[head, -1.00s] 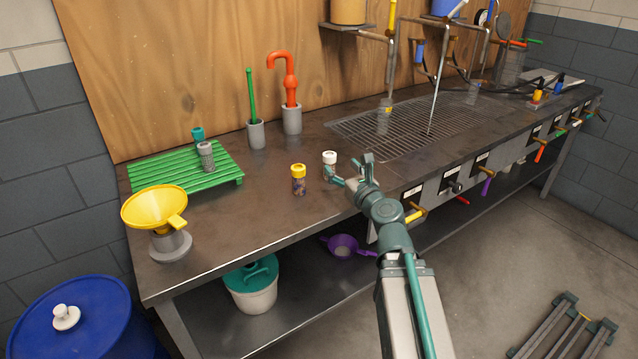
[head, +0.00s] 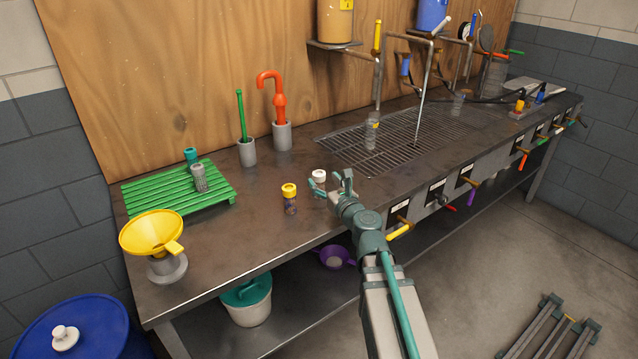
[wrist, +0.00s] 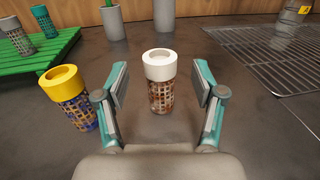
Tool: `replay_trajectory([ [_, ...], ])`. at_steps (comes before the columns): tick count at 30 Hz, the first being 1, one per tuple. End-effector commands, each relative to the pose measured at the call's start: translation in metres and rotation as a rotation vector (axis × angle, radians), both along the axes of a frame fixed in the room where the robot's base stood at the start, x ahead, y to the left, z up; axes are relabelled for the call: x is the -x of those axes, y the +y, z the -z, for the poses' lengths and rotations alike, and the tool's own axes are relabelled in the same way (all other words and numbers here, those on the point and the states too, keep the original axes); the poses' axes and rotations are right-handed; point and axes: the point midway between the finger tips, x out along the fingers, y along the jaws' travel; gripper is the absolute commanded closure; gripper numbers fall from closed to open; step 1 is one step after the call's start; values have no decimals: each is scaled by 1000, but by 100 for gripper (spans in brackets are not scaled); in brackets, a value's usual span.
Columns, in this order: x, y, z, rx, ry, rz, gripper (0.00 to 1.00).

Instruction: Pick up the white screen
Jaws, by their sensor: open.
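The white screen (head: 319,176) is a small mesh cylinder with a white ring cap, standing upright on the metal bench. In the wrist view the white screen (wrist: 160,80) shows between my two fingers, with brownish mesh under the cap. My gripper (head: 332,187) is open, and in the wrist view its fingers (wrist: 160,84) stand on either side of the screen with a gap at each side. In the head view my gripper partly hides the screen's body. I cannot tell how deep the screen sits between the fingers.
A yellow-capped screen (head: 289,198) stands close left of my gripper; it is near the left finger in the wrist view (wrist: 68,98). A green rack (head: 150,192) holds a grey and a teal screen. A yellow funnel (head: 152,232) is front left. A drain grate (head: 400,145) lies to the right.

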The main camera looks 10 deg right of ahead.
Motion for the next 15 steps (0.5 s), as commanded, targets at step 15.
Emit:
replay_trajectory([
  [15, -36, 9, 0, 0, 0, 0, 31],
])
